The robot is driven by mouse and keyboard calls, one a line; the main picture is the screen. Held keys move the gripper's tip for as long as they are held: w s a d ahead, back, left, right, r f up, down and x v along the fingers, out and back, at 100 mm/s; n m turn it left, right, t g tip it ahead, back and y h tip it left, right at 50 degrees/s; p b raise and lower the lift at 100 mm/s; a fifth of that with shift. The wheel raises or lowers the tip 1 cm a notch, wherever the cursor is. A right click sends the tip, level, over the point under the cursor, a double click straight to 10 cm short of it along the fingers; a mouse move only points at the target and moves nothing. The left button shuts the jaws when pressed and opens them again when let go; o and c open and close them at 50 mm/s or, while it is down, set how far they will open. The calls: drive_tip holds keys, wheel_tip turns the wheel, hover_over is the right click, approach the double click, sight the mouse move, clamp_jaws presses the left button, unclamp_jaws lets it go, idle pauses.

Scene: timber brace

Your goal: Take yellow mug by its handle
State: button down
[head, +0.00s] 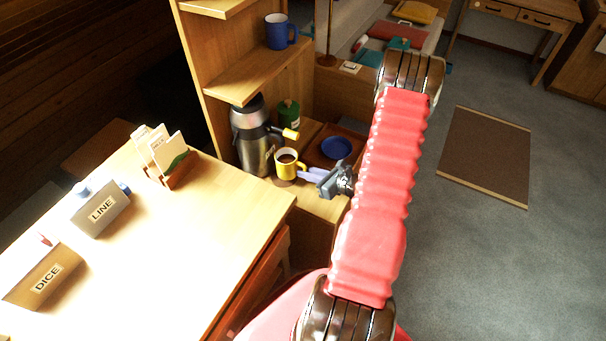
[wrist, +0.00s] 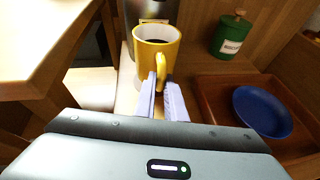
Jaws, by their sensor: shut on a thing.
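The yellow mug (head: 288,163) stands upright on the lower wooden shelf, with dark liquid inside. Its handle points toward my gripper (head: 308,175). In the wrist view the mug (wrist: 156,52) is just ahead, and its handle (wrist: 161,74) is between the two pale fingertips of my gripper (wrist: 161,86). The fingers are shut on the handle. The lower part of the handle is partly hidden by the fingers.
A steel coffee flask (head: 253,137) stands close behind the mug. A green canister (wrist: 234,34) and a wooden tray with a blue plate (wrist: 262,110) are to the right. A blue mug (head: 280,32) sits on the shelf above. A table (head: 170,250) is at the left.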

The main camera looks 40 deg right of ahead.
drive_tip(key=s+d, duration=0.3)
drive_tip(key=s, duration=1.3)
